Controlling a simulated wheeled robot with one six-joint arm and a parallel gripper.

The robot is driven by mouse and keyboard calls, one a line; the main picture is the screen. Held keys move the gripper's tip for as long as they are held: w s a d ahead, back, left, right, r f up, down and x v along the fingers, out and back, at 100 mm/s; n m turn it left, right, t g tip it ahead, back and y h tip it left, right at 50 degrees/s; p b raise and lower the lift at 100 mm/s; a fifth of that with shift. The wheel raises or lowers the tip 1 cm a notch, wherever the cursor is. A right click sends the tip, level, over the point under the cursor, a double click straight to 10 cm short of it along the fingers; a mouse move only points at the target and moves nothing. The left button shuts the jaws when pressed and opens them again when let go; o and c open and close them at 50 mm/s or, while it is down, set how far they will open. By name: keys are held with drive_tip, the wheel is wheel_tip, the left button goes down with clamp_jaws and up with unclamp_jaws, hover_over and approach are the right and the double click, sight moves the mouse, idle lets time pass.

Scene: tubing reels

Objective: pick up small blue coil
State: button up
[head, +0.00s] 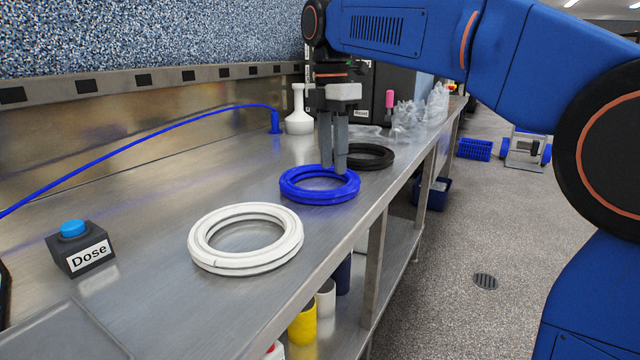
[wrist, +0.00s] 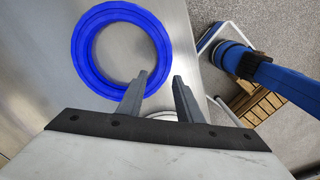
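The blue coil (head: 292,192) lies flat on the steel bench, between a white coil (head: 212,252) in front and a black coil (head: 378,158) behind. My gripper (head: 333,170) points down over the blue coil's far right side. In the wrist view, my gripper (wrist: 161,76) has its two fingers apart with nothing held between them. The left finger overlaps the lower right rim of the blue coil (wrist: 84,42); the right finger is outside the ring. I cannot tell whether the fingers touch the coil.
A black "Dose" box (head: 88,260) with a blue button stands at the left front. A blue tube (head: 150,122) arcs over the bench to a blue fitting. A white flask (head: 299,118) and clear plastic items (head: 425,118) stand farther back. The bench's right edge runs close beside the coils.

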drive_tip(key=shift+s+f, duration=0.15)
drive_tip(key=shift+f, duration=1.55)
drive_tip(key=shift+s+f, duration=0.1)
drive_tip(key=shift+f, duration=1.6)
clamp_jaws()
